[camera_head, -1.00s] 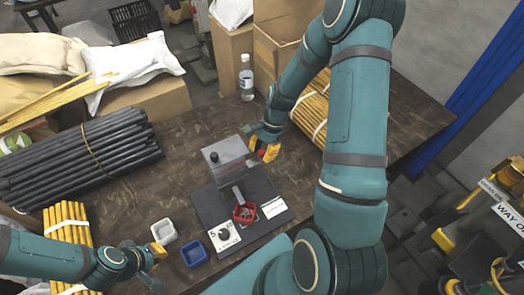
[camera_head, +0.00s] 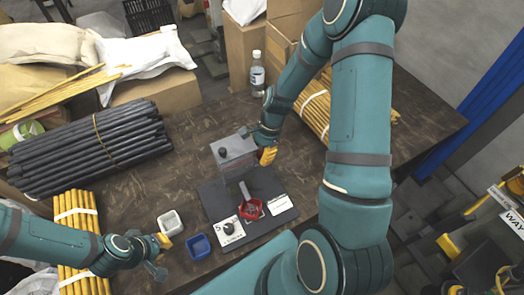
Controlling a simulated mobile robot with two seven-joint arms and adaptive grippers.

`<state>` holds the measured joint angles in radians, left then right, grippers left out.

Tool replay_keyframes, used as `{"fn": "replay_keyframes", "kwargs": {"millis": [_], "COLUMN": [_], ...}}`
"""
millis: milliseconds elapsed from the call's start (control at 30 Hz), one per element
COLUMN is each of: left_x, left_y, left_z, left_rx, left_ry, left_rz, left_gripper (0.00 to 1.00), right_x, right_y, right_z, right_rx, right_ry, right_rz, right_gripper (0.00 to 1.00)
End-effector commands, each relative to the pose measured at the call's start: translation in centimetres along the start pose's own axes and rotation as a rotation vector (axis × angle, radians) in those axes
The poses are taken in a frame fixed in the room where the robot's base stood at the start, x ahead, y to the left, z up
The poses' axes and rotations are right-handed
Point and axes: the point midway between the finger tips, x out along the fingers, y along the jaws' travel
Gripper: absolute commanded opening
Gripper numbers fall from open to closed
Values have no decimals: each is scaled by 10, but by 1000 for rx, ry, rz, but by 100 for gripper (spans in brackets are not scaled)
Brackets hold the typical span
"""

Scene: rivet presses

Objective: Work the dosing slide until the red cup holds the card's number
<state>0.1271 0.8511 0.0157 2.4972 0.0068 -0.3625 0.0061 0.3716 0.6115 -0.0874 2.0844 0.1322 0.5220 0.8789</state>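The dosing device (camera_head: 236,158) is a grey box on a dark base plate (camera_head: 212,200), with a black knob on top. A grey chute (camera_head: 245,190) slopes from it to the red cup (camera_head: 252,208). Small pale pieces seem to lie in the cup; I cannot count them. A white card (camera_head: 229,231) has a black round thing on it and a mark like a 5 or S. My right gripper (camera_head: 267,152) is at the box's right side; one yellow fingertip shows, and its grip is hidden. My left gripper (camera_head: 161,256) is open and empty, beside the white bowl.
A white bowl (camera_head: 170,222) and a blue bowl (camera_head: 198,246) stand left of the base plate. A white label (camera_head: 280,204) lies on the plate's right.

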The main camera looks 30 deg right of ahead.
Motion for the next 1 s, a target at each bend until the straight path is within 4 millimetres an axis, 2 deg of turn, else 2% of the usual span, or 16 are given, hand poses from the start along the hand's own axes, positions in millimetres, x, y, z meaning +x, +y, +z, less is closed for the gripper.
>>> {"fn": "replay_keyframes", "kwargs": {"millis": [467,567,1000], "left_x": [0,0,0], "left_y": [0,0,0], "left_z": [0,0,0], "left_rx": [0,0,0], "left_ry": [0,0,0], "left_rz": [0,0,0], "left_gripper": [0,0,0], "right_x": [-6,-18,-101], "right_y": [-1,-2,-1], "right_z": [-3,-3,-2], "right_rx": [1,1,0], "right_ry": [6,7,5], "right_rz": [-5,-7,-6], "right_gripper": [54,54,54]}}
